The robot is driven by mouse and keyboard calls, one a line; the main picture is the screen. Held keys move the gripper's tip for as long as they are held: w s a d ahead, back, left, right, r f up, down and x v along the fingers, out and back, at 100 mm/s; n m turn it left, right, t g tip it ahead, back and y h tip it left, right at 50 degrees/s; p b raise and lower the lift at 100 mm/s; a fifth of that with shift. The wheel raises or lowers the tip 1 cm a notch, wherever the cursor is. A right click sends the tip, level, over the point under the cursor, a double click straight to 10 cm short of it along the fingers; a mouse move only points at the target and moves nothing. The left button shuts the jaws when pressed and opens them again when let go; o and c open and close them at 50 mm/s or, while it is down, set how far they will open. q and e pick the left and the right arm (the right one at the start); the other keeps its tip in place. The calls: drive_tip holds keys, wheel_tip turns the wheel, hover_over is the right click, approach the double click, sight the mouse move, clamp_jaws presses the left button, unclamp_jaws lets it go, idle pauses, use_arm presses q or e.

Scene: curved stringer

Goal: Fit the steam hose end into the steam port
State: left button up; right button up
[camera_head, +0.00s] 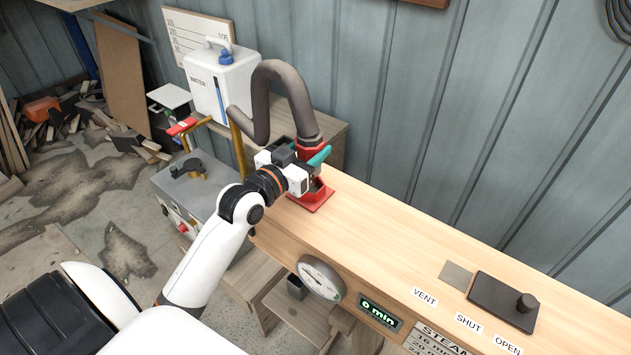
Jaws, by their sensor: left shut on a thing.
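The grey-brown steam hose (292,82) arches up from beside the white water tank and bends down to a red end (309,146). My left gripper (315,158), with teal fingers, is shut on this hose end. Directly below is a red fitting with a square base plate (309,203) on the wooden bench, apparently the steam port. My gripper hides much of the join, so I cannot tell whether the hose end is above the port or inside it. My right gripper is not in view.
The white water tank (222,85) stands behind left, near yellow pipework (239,145).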

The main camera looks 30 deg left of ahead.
use_arm(q)
drive_tip(key=f, duration=0.2)
drive_tip(key=shift+w+a+f, duration=0.1)
drive_tip(key=shift+a+f, duration=0.1)
drive_tip(key=shift+f, duration=0.1)
drive_tip(key=f, duration=0.3)
drive_tip(key=shift+d, duration=0.25)
drive_tip(key=shift+a+f, duration=0.15)
drive_tip(key=shift+f, duration=0.25)
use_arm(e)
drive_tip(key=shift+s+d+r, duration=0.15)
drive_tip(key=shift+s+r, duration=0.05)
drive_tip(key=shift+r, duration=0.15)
use_arm(q)
drive_tip(key=shift+f, duration=0.1)
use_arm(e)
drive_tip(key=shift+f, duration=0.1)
use_arm(q)
drive_tip(key=o, duration=1.1)
drive_tip(key=shift+f, duration=0.1)
drive_tip(key=shift+c, duration=0.2)
